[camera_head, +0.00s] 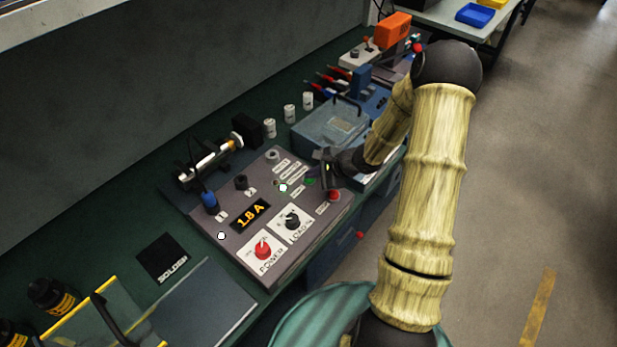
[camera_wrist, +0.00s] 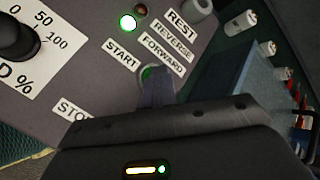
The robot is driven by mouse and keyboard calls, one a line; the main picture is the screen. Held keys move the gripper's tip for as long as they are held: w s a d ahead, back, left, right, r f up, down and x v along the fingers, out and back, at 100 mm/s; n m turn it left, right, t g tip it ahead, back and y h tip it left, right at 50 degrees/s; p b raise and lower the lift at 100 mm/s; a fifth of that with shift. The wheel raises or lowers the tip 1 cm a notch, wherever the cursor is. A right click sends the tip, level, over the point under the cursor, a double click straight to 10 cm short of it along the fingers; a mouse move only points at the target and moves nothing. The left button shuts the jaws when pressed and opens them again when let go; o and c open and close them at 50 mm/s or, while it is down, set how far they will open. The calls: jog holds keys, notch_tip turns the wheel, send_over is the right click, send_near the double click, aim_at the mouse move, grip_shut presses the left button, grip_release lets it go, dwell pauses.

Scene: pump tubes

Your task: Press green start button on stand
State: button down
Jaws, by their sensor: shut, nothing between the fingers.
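The control stand (camera_head: 235,257) is a grey sloped panel on the bench. Its green start button (camera_head: 310,181) is on the right part, and it also shows in the wrist view (camera_wrist: 148,71) between the START and FORWARD labels, partly hidden by my fingers. My gripper (camera_head: 325,170) is shut and empty, with its tip right at the button. In the wrist view the closed fingertips (camera_wrist: 158,84) overlap the button's lower edge. I cannot tell whether they touch it. A lamp (camera_wrist: 128,22) near the START label glows green. The display (camera_head: 250,215) reads 1.8 A.
A red stop button (camera_head: 334,195) is close below my gripper. A red power knob (camera_head: 263,247) and a black load knob (camera_head: 292,220) are on the panel. A blue-grey case (camera_head: 326,127) stands behind. Several white cylinders (camera_head: 289,113) line the bench. Open floor is at right.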

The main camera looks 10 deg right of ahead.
aim_at(313, 180)
jog(key=shift+r+p, duration=0.5)
jog(key=shift+r, duration=0.5)
notch_tip(313, 180, up, 5)
jog(key=p, duration=0.3)
dwell(0.8)
jog(key=s+r+n+g+h, duration=0.1)
jog(key=s+r+n+h, duration=0.2)
jog(key=s+r+n, duration=0.3)
jog(key=s+a+r+n+g+h, duration=0.1)
jog(key=s+r+n+g+h, duration=0.1)
jog(key=s+r+n, duration=0.4)
jog(key=s+n+h, duration=0.1)
jog(key=s+n, duration=0.4)
jog(key=s, duration=0.3)
jog(key=shift+s+r+g+h, duration=0.15)
jog(key=shift+g+h, duration=0.15)
jog(key=shift+h, duration=0.1)
